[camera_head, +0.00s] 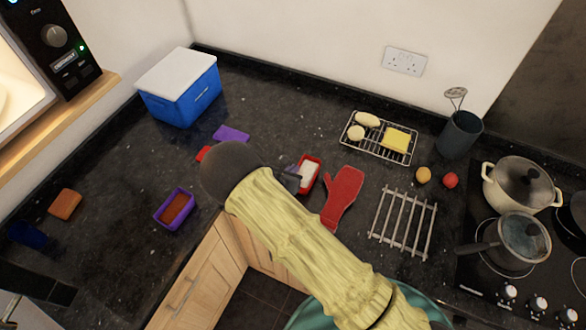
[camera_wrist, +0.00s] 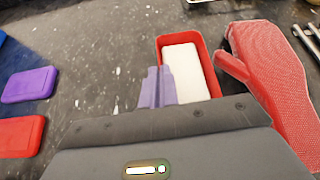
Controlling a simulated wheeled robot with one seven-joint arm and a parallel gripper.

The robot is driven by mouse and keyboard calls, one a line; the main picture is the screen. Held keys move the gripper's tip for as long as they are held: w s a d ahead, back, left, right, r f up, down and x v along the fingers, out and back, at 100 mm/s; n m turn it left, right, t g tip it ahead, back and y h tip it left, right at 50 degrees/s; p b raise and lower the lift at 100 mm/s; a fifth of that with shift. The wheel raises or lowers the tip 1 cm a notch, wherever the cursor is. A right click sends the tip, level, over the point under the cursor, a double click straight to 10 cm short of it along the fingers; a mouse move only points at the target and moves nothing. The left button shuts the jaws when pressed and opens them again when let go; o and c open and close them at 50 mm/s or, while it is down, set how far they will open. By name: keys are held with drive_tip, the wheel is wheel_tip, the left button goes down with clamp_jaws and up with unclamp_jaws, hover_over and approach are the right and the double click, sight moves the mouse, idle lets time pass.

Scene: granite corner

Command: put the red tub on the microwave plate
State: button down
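The red tub (camera_head: 309,174) with white contents stands on the dark counter, left of a red oven mitt; it also shows in the wrist view (camera_wrist: 212,82). My gripper (camera_head: 290,172) is at the tub's left side. In the wrist view my gripper's fingers (camera_wrist: 159,86) are close together at the tub's left wall and look shut on it; they hide part of that wall. The microwave (camera_head: 48,48) is at the upper left, with its lit interior open to view. Only an edge of the microwave plate (camera_head: 3,100) shows inside.
The red oven mitt (camera_head: 342,192) lies close to the tub's right. A wire rack (camera_head: 352,147) with food, a metal trivet (camera_head: 402,222) and the hob pots (camera_head: 519,184) are further right. A blue cool box (camera_head: 180,95) and purple tub (camera_head: 164,217) stand left.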

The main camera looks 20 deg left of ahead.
drive_tip(key=shift+f, duration=0.15)
drive_tip(key=c, duration=1.7)
unclamp_jaws()
drive_tip(key=b+v, duration=0.3)
drive_tip(key=v, duration=0.9)
drive_tip(key=shift+r+b, duration=0.25)
drive_tip(key=shift+b, duration=0.15)
